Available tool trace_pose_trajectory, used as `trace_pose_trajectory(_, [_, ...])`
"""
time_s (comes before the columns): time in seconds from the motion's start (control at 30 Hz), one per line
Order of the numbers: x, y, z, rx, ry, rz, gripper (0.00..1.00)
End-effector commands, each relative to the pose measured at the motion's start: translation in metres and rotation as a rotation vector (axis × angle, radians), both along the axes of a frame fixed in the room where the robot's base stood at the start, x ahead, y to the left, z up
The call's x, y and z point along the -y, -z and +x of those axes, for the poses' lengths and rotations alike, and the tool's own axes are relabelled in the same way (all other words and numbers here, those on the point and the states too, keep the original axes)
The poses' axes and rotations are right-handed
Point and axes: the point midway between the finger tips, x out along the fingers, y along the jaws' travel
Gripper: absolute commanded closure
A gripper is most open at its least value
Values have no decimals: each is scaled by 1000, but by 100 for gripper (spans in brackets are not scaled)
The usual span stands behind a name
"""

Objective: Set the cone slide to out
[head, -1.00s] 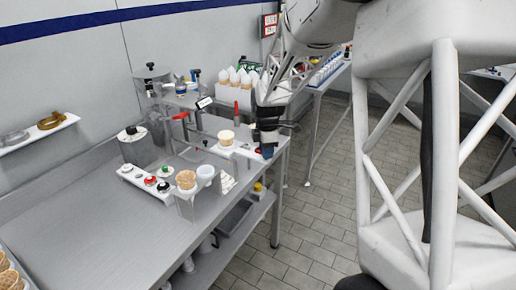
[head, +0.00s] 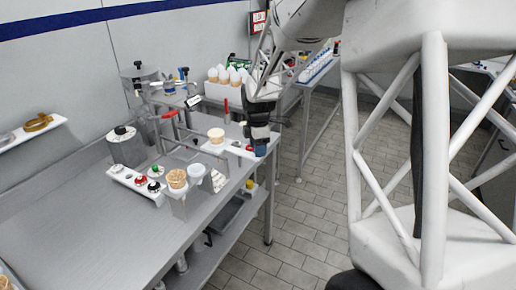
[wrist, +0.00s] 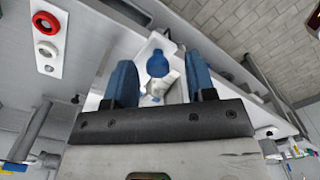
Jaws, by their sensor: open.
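My gripper (head: 260,148) is at the right end of the steel counter, pointing down, with its blue fingers open. In the wrist view my gripper (wrist: 160,82) has a blue round knob (wrist: 157,65) between its two fingers, with a visible gap on each side. The knob stands on a white piece that I take to be part of the cone slide. In the head view the fingers hide this knob. A cone holder with a filled cone (head: 216,136) stands just left of the gripper. I cannot read the slide's position.
A white strip (wrist: 47,51) with a red ring and a white knob lies left of the fingers. Another cone (head: 177,179) and a white cup (head: 196,171) stand nearer on the counter. A red-handled lever (head: 168,115) stands behind.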

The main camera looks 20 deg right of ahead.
Motion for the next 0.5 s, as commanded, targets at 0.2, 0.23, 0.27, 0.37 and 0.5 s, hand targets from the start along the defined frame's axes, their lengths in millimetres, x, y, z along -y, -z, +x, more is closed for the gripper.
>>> trace_pose_trajectory(0.2, [0,-22,0,2,0,0,50])
trace_pose_trajectory(0.23, [0,-26,0,2,0,0,50])
trace_pose_trajectory(0.27, [0,-30,0,2,0,0,50])
trace_pose_trajectory(0.37, [0,-43,0,2,0,0,50])
trace_pose_trajectory(0.5, [0,-59,0,1,0,0,50])
